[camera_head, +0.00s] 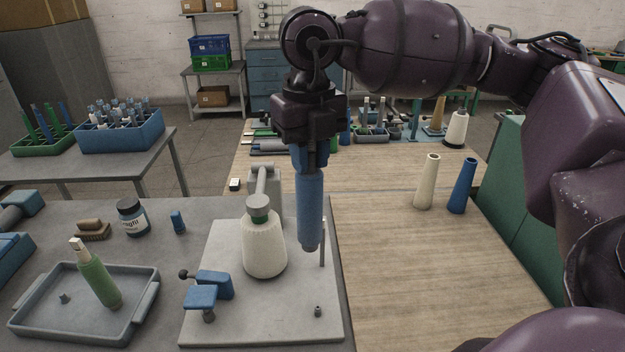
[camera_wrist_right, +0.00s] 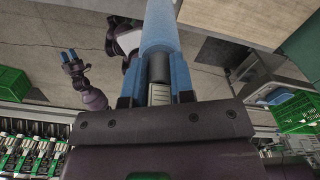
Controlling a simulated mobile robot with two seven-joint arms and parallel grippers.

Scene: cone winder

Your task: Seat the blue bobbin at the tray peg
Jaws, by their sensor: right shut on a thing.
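My right gripper (camera_head: 310,160) points down, shut on the top of the blue bobbin (camera_head: 310,208). The bobbin hangs upright above the pale winder plate (camera_head: 225,325), right of the white yarn cone and near a thin upright rod. It also shows in the right wrist view (camera_wrist_right: 158,28). The grey tray (camera_head: 35,322) lies at the lower left, well away from it. A short grey peg (camera_head: 64,298) stands bare in the tray's left part. A green bobbin (camera_head: 98,281) stands tilted in its right part. My left gripper (camera_wrist_right: 69,55) shows small in the wrist view, its opening unclear.
The white yarn cone (camera_head: 264,248) and a blue clamp (camera_head: 208,290) stand between bobbin and tray. A dark jar (camera_head: 132,217), a brush (camera_head: 92,230) and a small blue piece (camera_head: 178,222) lie behind the tray. Cream (camera_head: 427,182) and blue (camera_head: 462,186) cones stand right; the wooden table front is clear.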

